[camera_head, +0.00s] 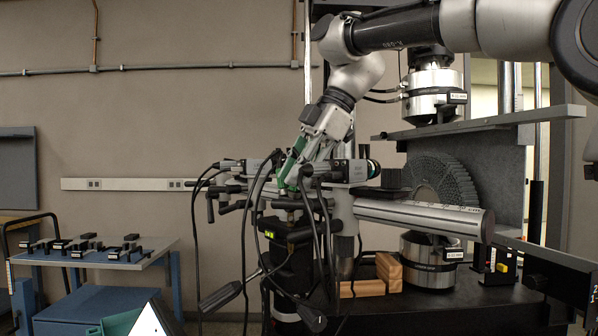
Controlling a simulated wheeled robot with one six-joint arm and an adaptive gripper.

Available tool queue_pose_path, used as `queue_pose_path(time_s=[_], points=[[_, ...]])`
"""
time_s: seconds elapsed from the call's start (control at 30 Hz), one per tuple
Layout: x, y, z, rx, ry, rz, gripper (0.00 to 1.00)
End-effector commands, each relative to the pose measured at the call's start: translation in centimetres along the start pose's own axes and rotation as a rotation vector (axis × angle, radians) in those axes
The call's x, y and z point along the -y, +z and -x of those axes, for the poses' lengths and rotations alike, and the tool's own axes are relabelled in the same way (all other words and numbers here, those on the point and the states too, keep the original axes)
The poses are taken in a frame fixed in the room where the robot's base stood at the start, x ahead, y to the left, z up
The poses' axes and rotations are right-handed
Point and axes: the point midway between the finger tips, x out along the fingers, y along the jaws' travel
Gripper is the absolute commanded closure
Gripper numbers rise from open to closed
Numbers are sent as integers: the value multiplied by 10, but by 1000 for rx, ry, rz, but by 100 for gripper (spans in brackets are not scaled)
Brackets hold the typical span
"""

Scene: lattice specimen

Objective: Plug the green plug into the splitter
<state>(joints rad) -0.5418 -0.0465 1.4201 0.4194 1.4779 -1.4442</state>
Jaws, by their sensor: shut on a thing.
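My gripper (298,164) reaches down from the upper right into a cluster of cameras and cables on a stand. It is shut on a narrow green piece, likely the green plug (291,160), seen between and beside the fingers. The fingertips and the plug's end are partly hidden among dark cables, so I cannot tell whether it touches anything there. I cannot clearly pick out the splitter in this view.
Two cameras (349,171) with black cables crowd the gripper. A testing machine with a round lattice specimen (440,178) and a metal cylinder (420,216) stands right. Wooden blocks (362,289) lie below. A cart (85,256) with small black parts stands left. A socket strip (125,184) runs along the wall.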

Motion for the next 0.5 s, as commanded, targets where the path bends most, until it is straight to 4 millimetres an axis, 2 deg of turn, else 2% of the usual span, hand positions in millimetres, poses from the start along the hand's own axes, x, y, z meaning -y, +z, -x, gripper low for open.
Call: queue_pose_path(time_s=[0.43, 0.47, 0.5], points=[[0, 1, -3, 1, -3, -1, 100], [0, 1, -3, 1, -4, -1, 77], [0, 2, -3, 1, -4, -1, 69]])
